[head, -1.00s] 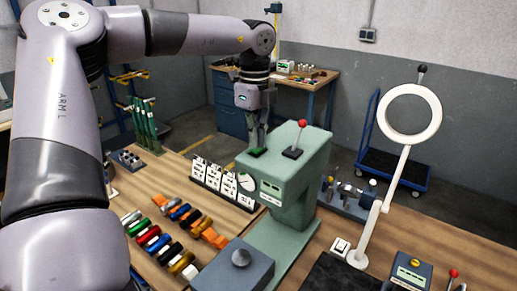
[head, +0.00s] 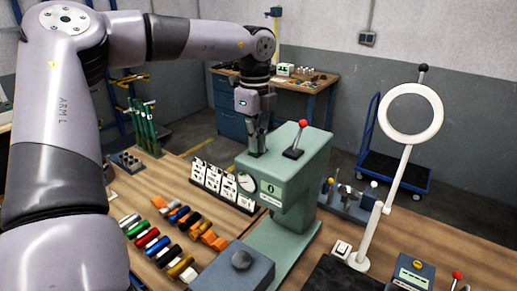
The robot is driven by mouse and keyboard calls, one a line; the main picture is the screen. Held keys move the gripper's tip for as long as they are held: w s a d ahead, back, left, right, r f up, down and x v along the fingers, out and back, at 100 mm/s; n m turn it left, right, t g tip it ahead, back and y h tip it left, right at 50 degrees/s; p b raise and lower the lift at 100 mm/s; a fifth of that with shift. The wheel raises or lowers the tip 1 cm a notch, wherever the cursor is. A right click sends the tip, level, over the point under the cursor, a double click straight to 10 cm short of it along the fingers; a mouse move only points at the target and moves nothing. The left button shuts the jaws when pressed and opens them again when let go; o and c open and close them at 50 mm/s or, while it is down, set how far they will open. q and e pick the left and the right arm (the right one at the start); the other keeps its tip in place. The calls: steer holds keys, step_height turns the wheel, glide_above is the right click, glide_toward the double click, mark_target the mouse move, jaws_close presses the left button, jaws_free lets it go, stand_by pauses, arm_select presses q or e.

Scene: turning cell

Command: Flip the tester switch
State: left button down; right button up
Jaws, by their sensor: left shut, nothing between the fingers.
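The green machine that I take for the tester (head: 300,170) stands on the wooden bench. A red-knobbed lever (head: 296,140) rises from its top, and its front carries a small display panel (head: 271,192). My left gripper (head: 257,153) points down at the left part of the machine's top, left of the lever and apart from it. Its fingers are shut with nothing between them. The fingertips are at or just above the top surface; I cannot tell whether they touch. They hide whatever lies under them, and no switch shows clearly there. My right gripper is not in view.
White cards (head: 213,178) and a round dial (head: 247,183) stand left of the machine. Several coloured cylinders (head: 160,243) lie on the bench. A grey box (head: 240,262) is in front. A white ring lamp (head: 410,140) and a small display box (head: 411,272) stand to the right.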

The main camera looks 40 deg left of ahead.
arm_select(q)
steer(key=shift+r+p, duration=2)
steer(key=shift+r, duration=1.55)
steer(key=shift+f, duration=0.1)
